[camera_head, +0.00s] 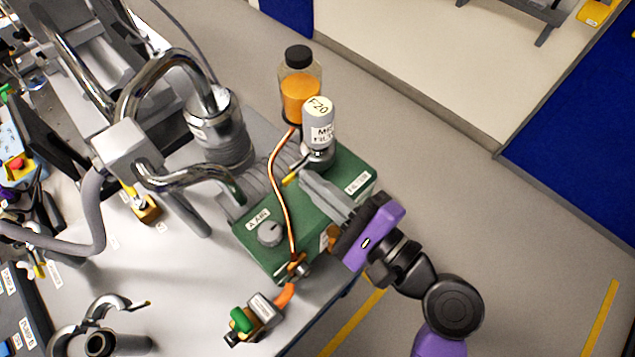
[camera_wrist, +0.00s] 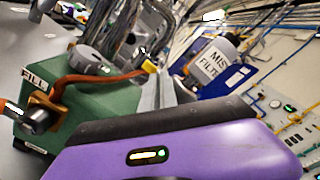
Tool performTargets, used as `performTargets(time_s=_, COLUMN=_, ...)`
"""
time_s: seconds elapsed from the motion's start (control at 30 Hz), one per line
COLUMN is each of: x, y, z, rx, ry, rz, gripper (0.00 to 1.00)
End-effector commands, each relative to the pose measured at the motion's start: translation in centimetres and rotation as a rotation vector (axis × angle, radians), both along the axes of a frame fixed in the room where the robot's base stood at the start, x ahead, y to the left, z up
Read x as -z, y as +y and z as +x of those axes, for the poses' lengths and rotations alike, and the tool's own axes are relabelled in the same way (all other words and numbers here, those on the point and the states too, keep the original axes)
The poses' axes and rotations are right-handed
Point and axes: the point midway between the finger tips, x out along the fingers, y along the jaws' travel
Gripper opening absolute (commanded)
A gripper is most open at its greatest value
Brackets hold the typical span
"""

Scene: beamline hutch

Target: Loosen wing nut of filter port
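The mist filter (camera_head: 318,125) is a grey-white canister standing upright on a metal flange (camera_head: 318,158) at the back of the green pump box (camera_head: 330,170). A yellow-tipped piece (camera_head: 291,180), perhaps the clamp's wing nut, sticks out left of the flange; a yellow piece also shows in the wrist view (camera_wrist: 149,67). My gripper (camera_head: 308,180) is purple with long grey fingers. It reaches in from the lower right, its fingertips close to the flange and yellow piece. The finger gap and any contact are unclear. The filter also shows in the wrist view (camera_wrist: 217,66).
An orange-filled bottle (camera_head: 300,93) stands behind the filter. A copper tube (camera_head: 275,170) arches over the green box, near a grey knob (camera_head: 270,233). A metal cylinder (camera_head: 220,135) with bent pipes stands left. An open clamp (camera_head: 108,305) lies at lower left. Floor is clear at right.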

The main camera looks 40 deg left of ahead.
Motion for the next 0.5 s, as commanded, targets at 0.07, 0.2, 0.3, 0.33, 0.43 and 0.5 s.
performTargets(time_s=0.07, x=0.1, y=-0.02, z=-0.01, rx=0.0, ry=0.001, rz=-0.001, gripper=0.0)
performTargets(time_s=0.2, x=0.1, y=-0.02, z=-0.01, rx=0.0, ry=0.001, rz=-0.002, gripper=0.0)
performTargets(time_s=0.3, x=0.12, y=-0.02, z=-0.01, rx=0.0, ry=0.001, rz=-0.002, gripper=0.0)
performTargets(time_s=0.33, x=0.12, y=-0.02, z=-0.01, rx=0.0, ry=0.0, rz=-0.002, gripper=0.0)
performTargets(time_s=0.43, x=0.15, y=-0.02, z=-0.01, rx=0.0, ry=-0.008, rz=-0.003, gripper=0.0)
performTargets(time_s=0.5, x=0.2, y=-0.03, z=-0.01, rx=0.0, ry=-0.021, rz=-0.003, gripper=0.0)
